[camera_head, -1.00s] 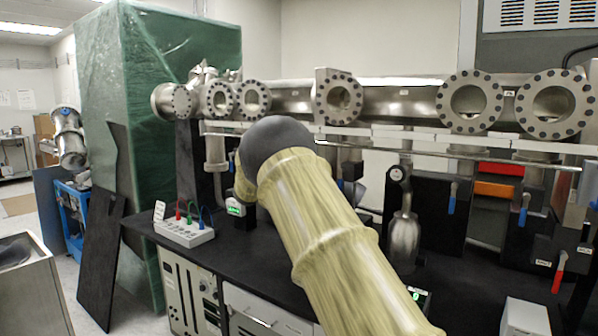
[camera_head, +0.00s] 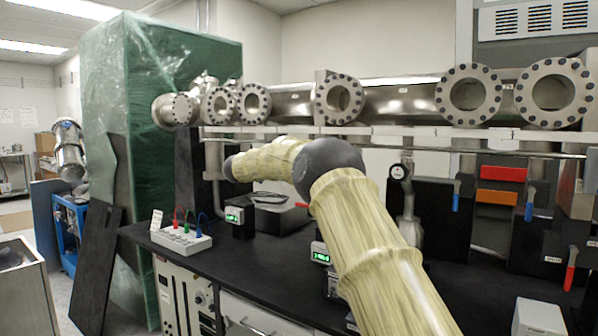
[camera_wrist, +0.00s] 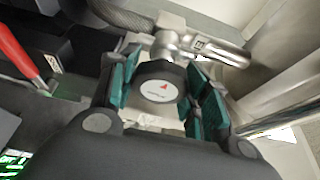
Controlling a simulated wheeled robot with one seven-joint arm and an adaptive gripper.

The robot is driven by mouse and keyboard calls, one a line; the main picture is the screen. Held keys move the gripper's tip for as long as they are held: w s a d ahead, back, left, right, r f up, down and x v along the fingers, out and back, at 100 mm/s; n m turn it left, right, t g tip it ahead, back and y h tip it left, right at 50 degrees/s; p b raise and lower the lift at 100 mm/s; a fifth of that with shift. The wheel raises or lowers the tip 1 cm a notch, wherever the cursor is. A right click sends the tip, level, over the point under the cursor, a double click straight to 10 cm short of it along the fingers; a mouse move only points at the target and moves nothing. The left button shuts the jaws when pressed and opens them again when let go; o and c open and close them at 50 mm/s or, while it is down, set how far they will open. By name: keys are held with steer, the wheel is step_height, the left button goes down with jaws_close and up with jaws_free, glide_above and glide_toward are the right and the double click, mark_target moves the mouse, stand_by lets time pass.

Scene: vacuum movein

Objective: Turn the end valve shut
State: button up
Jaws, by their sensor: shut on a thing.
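In the wrist view the end valve shows as a black round knob (camera_wrist: 158,90) with a white face and a small red mark. It sits on a metal pipe fitting (camera_wrist: 200,48). My gripper (camera_wrist: 165,82) has its teal finger pads on the left and right of the knob and is shut on it. In the head view my arm reaches left towards the left end of the steel tube (camera_head: 400,103). My gripper and the knob cannot be made out there.
A grey box with coloured leads (camera_head: 182,237) and a meter with a green display (camera_head: 238,215) stand on the black bench (camera_head: 225,265). Flanged ports line the tube above. A red handle (camera_wrist: 20,50) lies left of the gripper in the wrist view.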

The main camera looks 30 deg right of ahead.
steer(key=m+y+b, duration=0.1)
steer(key=m, duration=0.1)
steer(key=m+b, duration=0.2)
steer(key=shift+f+y, duration=0.35)
steer(key=shift+y, duration=0.05)
steer(key=m+t+y+b, duration=0.1)
steer(key=m+b, duration=0.2)
steer(key=shift+f+m+t+b, duration=0.15)
steer(key=shift+m+t+b, duration=0.15)
steer(key=shift+b, duration=0.1)
steer(key=m+t+y+b, duration=0.1)
steer(key=m+b, duration=0.2)
steer(key=b, duration=0.1)
steer(key=shift+t+y, duration=0.3)
steer(key=shift+y, duration=0.1)
steer(key=shift+r+m+t+b, duration=0.2)
steer(key=shift+m+t+b, duration=0.2)
steer(key=shift+m+b, duration=0.5)
steer(key=shift+r, duration=0.1)
steer(key=o, duration=1)
steer(key=shift+a+r, duration=0.15)
steer(key=v, duration=1.1)
steer(key=shift+s+a+r, duration=0.2)
steer(key=shift+r, duration=0.05)
